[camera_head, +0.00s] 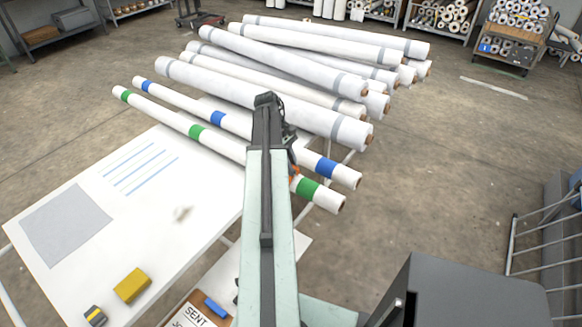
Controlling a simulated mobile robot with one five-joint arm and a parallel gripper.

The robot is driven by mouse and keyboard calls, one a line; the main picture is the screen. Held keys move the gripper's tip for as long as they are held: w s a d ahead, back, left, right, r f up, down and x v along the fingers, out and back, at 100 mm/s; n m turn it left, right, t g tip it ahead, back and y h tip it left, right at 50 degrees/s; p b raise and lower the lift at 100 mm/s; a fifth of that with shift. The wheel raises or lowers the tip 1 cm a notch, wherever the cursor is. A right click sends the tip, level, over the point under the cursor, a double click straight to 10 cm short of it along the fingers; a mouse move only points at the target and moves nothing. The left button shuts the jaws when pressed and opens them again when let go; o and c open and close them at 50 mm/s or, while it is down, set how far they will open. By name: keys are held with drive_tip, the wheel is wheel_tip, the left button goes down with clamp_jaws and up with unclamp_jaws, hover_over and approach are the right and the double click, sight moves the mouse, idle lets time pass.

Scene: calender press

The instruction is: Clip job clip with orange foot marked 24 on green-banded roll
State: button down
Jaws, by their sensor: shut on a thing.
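The green-banded roll (157,111) is white with several green bands. My gripper (291,160) is mostly hidden beside my arm, above the rolls between the blue and green bands. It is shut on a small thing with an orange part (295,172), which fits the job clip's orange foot. No number can be read. I cannot tell whether the clip touches the roll.
The blue-banded roll (180,98) lies parallel, just behind the green-banded one. A pile of large white rolls (240,92) stands beyond. The white table (120,215) holds a grey sheet, a yellow block (132,285) and a small dark block. A clipboard (195,312) lies at the front.

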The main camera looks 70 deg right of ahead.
drive_tip(key=shift+f, duration=0.25)
idle(0.3)
drive_tip(key=c, duration=0.8)
unclamp_jaws()
drive_tip(key=shift+r, duration=0.1)
drive_tip(key=shift+r+p, duration=3.4)
drive_tip(key=shift+r, duration=0.1)
drive_tip(key=shift+f, duration=0.1)
